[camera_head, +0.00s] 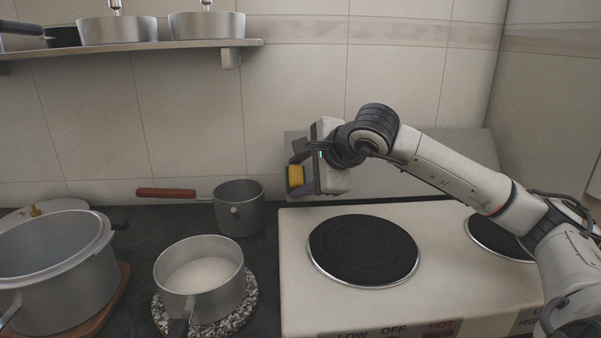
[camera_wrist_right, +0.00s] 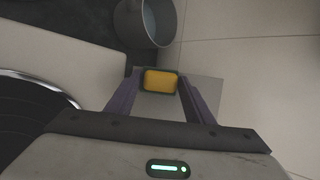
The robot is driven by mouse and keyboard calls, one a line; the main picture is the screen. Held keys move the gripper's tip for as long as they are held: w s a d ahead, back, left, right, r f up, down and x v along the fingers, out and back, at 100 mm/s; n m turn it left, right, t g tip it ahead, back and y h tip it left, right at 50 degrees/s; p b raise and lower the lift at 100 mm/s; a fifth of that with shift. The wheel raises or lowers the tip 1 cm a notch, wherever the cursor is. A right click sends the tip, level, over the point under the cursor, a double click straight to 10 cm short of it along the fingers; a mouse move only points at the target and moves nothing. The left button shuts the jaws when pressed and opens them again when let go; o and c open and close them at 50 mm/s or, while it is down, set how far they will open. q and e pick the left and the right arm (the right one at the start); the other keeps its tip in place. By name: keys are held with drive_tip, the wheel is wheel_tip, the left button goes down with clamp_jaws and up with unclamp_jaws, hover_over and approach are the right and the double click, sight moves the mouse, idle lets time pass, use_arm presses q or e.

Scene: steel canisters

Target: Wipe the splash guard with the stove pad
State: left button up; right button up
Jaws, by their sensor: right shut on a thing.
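The stove pad (camera_head: 296,176) is a small yellow block with a dark green edge. My right gripper (camera_head: 300,176) is shut on it, and it shows between the fingertips in the right wrist view (camera_wrist_right: 161,81). The splash guard (camera_head: 460,147) is a grey metal panel standing behind the stove. My right gripper and the pad are in front of its left end; I cannot tell whether the pad touches it. My arm hides the middle of the guard. My left gripper is not in view.
The white stove (camera_head: 300,270) has a dark burner (camera_head: 363,250) below my right arm. A grey saucepan (camera_head: 239,208) with a red handle stands just left of the stove. A pot of white contents (camera_head: 201,278) and a large pot (camera_head: 50,270) stand nearer. A shelf (camera_head: 130,50) hangs above.

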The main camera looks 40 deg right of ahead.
drive_tip(key=shift+s+a+r, duration=0.65)
drive_tip(key=shift+s+r, duration=0.15)
drive_tip(key=shift+r, duration=0.15)
drive_tip(key=shift+s+a+r, duration=0.65)
drive_tip(key=shift+s+r, duration=0.1)
drive_tip(key=shift+r, duration=0.15)
drive_tip(key=shift+s+a+r+p, duration=0.55)
drive_tip(key=shift+s+a+r, duration=0.2)
drive_tip(key=shift+s+r, duration=0.2)
